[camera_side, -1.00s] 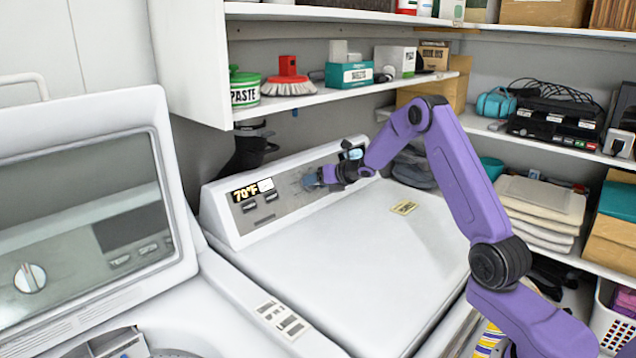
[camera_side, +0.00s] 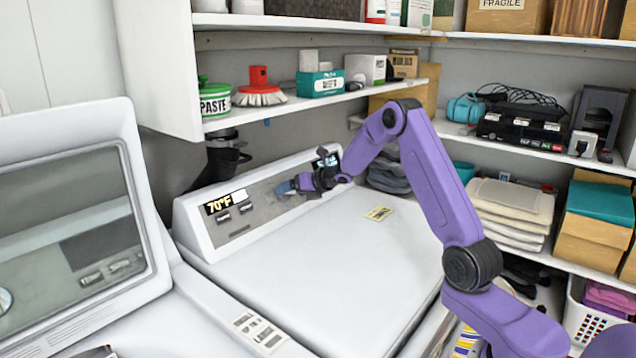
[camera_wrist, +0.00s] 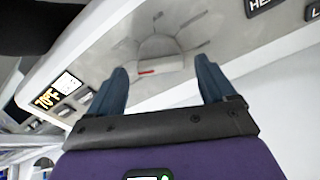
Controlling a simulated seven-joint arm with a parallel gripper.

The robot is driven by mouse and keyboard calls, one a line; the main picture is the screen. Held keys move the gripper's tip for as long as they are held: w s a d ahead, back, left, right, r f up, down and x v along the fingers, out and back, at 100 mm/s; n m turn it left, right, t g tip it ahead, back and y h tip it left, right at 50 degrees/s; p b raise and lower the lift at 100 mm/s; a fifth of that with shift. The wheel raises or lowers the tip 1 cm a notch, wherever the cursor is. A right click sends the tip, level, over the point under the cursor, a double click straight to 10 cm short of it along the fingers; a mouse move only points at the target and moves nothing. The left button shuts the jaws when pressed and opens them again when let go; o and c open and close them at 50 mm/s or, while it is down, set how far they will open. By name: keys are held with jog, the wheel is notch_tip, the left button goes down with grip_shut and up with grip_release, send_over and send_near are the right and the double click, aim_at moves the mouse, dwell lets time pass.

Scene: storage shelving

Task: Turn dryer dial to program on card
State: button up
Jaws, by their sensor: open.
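The dryer dial (camera_wrist: 160,48) is a grey knob with a red mark at its lower left edge, on the grey control panel in the wrist view. Short marks fan out around it; I cannot read any labels. My gripper (camera_wrist: 161,68) is open, with one dark blue finger to each side of the dial. Contact cannot be told. In the side view my gripper (camera_side: 285,187) is at the panel and hides the dial. A small yellow card (camera_side: 379,213) lies on the dryer top (camera_side: 320,260); its writing is too small to read.
A "70°F" display (camera_side: 225,202) and buttons sit left of the dial on the panel. A shelf (camera_side: 300,104) with a paste tub (camera_side: 214,100) and a brush (camera_side: 260,92) hangs above. The washer's raised lid (camera_side: 70,220) stands at left. The dryer top is mostly clear.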

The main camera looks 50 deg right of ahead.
jog(key=v, duration=1.6)
jog(key=shift+a, duration=0.1)
jog(key=s+a+f+m+g, duration=0.1)
jog(key=s+a+m+g, duration=0.1)
jog(key=s+a+m, duration=0.6)
jog(key=s+a+f+m+g, duration=0.2)
jog(key=a+m+g, duration=0.15)
jog(key=a, duration=0.85)
jog(key=s+a+f+m+g, duration=0.1)
jog(key=s+a+m+g, duration=0.1)
jog(key=s, duration=1.1)
jog(key=s+a+f+m+g, duration=0.1)
jog(key=s+a+m+g, duration=0.2)
jog(key=s, duration=1)
jog(key=m+g, duration=0.1)
jog(key=m, duration=0.1)
jog(key=shift+s+a+m, duration=0.35)
jog(key=shift+s, duration=0.05)
jog(key=shift+f+g, duration=0.1)
jog(key=shift+g, duration=0.15)
